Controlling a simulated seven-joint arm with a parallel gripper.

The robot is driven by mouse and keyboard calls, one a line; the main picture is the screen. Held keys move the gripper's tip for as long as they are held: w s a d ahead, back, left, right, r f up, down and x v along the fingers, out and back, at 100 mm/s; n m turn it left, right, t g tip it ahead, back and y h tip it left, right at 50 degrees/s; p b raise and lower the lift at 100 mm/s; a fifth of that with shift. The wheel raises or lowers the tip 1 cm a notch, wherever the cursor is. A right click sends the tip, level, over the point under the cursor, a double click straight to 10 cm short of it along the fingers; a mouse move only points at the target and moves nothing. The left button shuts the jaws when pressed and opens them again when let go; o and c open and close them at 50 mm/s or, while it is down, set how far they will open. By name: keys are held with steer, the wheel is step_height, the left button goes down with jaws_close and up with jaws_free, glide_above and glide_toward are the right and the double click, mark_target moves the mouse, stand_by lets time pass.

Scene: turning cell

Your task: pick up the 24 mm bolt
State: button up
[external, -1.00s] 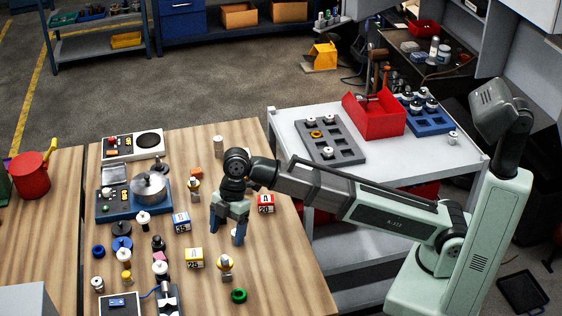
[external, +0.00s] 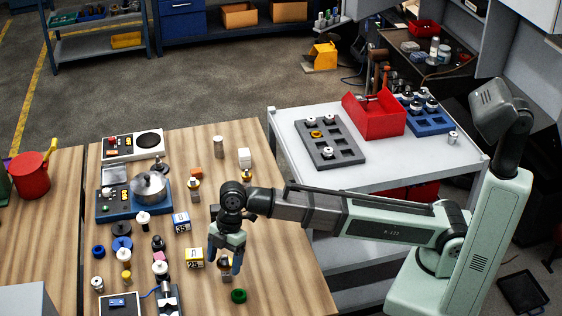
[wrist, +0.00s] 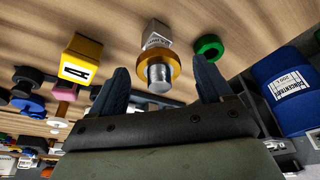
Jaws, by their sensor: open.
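A bolt-like piece with a silver round end and a brass-coloured collar (wrist: 158,66) sits between my fingers in the wrist view, with a labelled grey block behind the collar. In the external view its lower part (external: 226,273) shows under my gripper (external: 225,264). I cannot read the label, so I cannot tell whether this is the 24 mm bolt. My gripper (wrist: 162,84) is open, one finger on each side of the piece, with gaps visible.
A yellow labelled box (external: 194,258) stands just left of my gripper, with another labelled box (external: 181,222) behind it. A green ring (external: 239,295) lies close in front. Several small parts and a blue-based pot station (external: 148,208) fill the table's left. The right front is clear.

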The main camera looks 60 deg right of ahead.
steer(key=shift+x, duration=0.8)
steer(key=shift+c, duration=0.2)
